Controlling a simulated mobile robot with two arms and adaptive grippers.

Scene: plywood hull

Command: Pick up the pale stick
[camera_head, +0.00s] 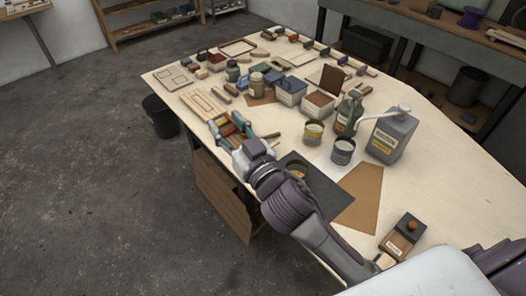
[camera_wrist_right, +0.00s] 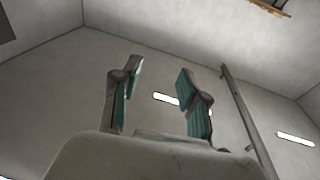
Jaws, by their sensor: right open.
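My right gripper (camera_head: 229,126) reaches in over the near left edge of the table in the head view. Its teal-padded fingers are apart. I cannot single out the pale stick with certainty among the small wooden pieces on the table. My left gripper is not in view.
The plywood table (camera_head: 455,185) is crowded at its middle and far end. A grey jug (camera_head: 391,138), a spray bottle (camera_head: 347,116) and an open tin (camera_head: 342,152) stand to the right. A black bin (camera_head: 160,118) stands on the floor.

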